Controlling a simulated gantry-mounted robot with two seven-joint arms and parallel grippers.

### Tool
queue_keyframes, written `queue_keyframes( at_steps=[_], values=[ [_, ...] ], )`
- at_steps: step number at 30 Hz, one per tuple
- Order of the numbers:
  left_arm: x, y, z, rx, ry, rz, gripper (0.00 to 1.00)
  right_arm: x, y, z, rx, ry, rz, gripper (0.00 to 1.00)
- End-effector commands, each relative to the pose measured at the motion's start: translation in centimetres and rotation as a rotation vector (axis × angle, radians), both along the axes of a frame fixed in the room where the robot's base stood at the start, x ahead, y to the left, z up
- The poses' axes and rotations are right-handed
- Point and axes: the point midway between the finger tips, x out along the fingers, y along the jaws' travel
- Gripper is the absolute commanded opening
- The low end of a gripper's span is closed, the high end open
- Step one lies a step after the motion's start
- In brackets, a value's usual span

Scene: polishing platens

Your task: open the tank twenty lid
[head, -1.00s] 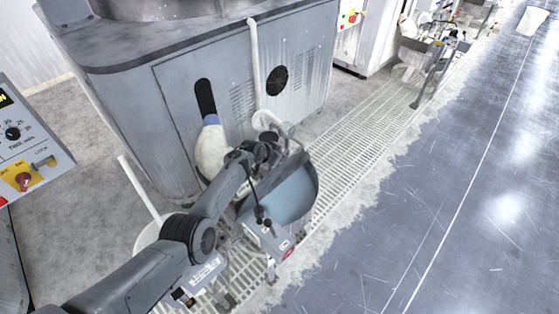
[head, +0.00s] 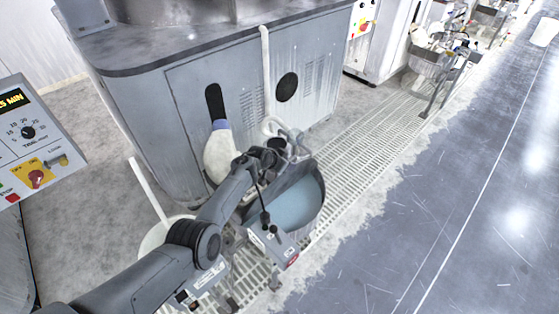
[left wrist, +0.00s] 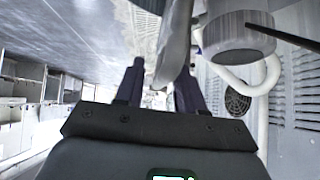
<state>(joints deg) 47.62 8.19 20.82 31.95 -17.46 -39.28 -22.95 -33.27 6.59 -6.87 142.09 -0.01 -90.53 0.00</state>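A round grey tank (head: 318,190) with a pale blue inside stands low beside the grey machine in the head view. Its top looks at least partly uncovered. I cannot clearly pick out a separate lid or read a tank number. My left gripper (head: 290,147) is over the tank's far rim, near a white hose. In the left wrist view its two dark fingers (left wrist: 160,80) stand apart. A thin grey curved piece (left wrist: 174,45) shows between and beyond them; I cannot tell whether they touch it. My right gripper is not in view.
The grey machine cabinet (head: 190,130) with a round vent (head: 287,87) stands close behind the arm. A white bulging bag (head: 219,153) hangs beside the gripper. A control panel (head: 35,145) is at left. The floor (head: 460,210) at right is clear.

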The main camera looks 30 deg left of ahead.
Motion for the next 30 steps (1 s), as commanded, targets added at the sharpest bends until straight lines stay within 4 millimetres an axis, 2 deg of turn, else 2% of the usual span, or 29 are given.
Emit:
queue_keyframes(
  at_steps=[1,9,15,22,30],
  values=[
    [-0.3,0.0,0.8,0.001,0.0,-0.001,0.38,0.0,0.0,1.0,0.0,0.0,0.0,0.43],
    [-2.7,0.5,3.4,0.002,0.001,0.0,0.38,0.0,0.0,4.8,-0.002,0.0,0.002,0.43],
    [-4.9,0.8,5.4,0.001,0.001,-0.001,0.38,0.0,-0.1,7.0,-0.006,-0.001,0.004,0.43],
    [-6.5,1.0,6.8,-0.001,0.002,-0.003,0.38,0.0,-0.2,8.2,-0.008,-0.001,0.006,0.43],
    [-7.0,1.1,7.1,0.0,0.002,-0.002,0.38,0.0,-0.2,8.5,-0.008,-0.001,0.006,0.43]
  ],
)
